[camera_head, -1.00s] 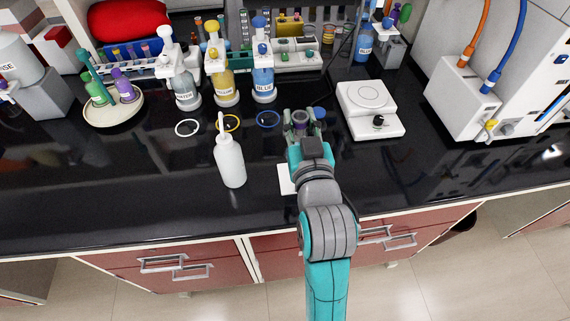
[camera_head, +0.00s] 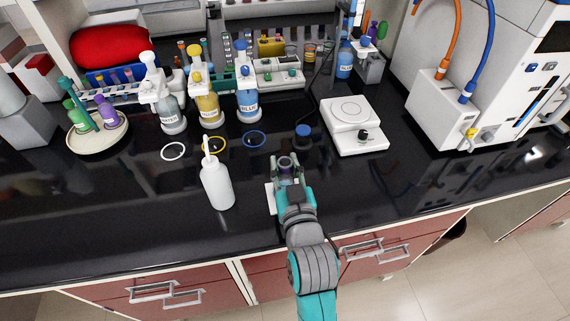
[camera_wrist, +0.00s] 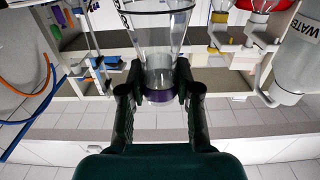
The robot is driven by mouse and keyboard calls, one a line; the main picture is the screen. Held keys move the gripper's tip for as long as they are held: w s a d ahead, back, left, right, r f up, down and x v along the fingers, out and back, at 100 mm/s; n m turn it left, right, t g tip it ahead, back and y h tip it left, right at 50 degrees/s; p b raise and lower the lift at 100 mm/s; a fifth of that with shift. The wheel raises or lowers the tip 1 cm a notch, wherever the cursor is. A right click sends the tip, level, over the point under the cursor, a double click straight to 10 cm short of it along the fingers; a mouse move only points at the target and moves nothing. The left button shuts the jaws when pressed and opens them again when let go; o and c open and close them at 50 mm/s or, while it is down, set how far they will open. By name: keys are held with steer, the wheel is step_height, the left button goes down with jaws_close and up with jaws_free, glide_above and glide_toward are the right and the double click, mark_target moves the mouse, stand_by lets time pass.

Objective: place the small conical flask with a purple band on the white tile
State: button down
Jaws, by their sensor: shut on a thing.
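My gripper (camera_head: 288,174) is shut on the small conical flask (camera_head: 285,163), of which mainly the round mouth and a purple ring show from above. In the wrist view, the clear glass flask (camera_wrist: 160,35) is between the fingers of my gripper (camera_wrist: 158,88), which close around its neck near the purple band (camera_wrist: 162,96). The white tile (camera_head: 270,199) lies flat on the black bench near the front edge. My gripper and the flask partly cover it from above. I cannot tell the height gap between flask and tile.
A white squeeze bottle (camera_head: 217,184) stands close left of the tile. A blue-capped item (camera_head: 304,135) and a white balance-like device (camera_head: 353,125) stand behind right. Labelled bottles (camera_head: 247,97) stand behind coloured rings (camera_head: 254,139). The bench right of my gripper is clear.

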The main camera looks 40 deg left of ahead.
steer(key=c, duration=0.8)
jaws_free()
steer(key=shift+f, duration=0.1)
steer(key=shift+s+d, duration=0.1)
steer(key=v, duration=1.1)
steer(key=shift+s+d, duration=0.25)
